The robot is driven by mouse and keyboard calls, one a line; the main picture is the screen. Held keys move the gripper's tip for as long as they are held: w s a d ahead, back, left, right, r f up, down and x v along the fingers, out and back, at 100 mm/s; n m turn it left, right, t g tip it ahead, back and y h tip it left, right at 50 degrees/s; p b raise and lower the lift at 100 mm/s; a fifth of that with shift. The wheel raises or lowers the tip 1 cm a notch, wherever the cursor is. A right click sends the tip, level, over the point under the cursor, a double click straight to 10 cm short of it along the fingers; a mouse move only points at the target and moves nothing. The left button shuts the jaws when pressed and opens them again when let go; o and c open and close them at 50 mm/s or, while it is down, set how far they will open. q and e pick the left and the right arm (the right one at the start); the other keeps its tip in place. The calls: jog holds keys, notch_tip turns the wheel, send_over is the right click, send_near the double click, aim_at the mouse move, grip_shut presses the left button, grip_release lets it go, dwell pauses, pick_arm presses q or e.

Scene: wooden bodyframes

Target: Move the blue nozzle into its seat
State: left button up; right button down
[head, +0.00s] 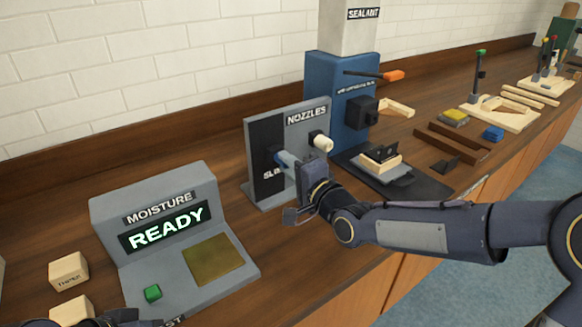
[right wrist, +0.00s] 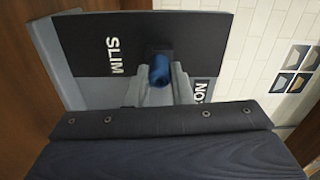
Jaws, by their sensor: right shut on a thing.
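The blue nozzle (head: 285,159) is at the dark left half of the grey NOZZLES board (head: 315,119), level with the SLIM label. My right gripper (head: 297,172) is shut on the nozzle in front of the board. A cream nozzle (head: 322,143) sticks out of the board's right half. My left gripper (head: 125,318) barely shows at the bottom edge; its fingers are not clear.
A grey MOISTURE meter (head: 155,200) reading READY stands left of the board. Wooden blocks (head: 68,271) lie at the far left. The blue SEALANT machine (head: 330,80) stands just behind right, with a dark tray (head: 430,185) before it. Wooden frames (head: 500,115) lie further right.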

pick_arm(q)
jog(key=shift+s+f, duration=0.15)
jog(key=shift+f, duration=0.25)
pick_arm(e)
jog(key=shift+w+a, duration=0.1)
jog(key=shift+a, duration=0.05)
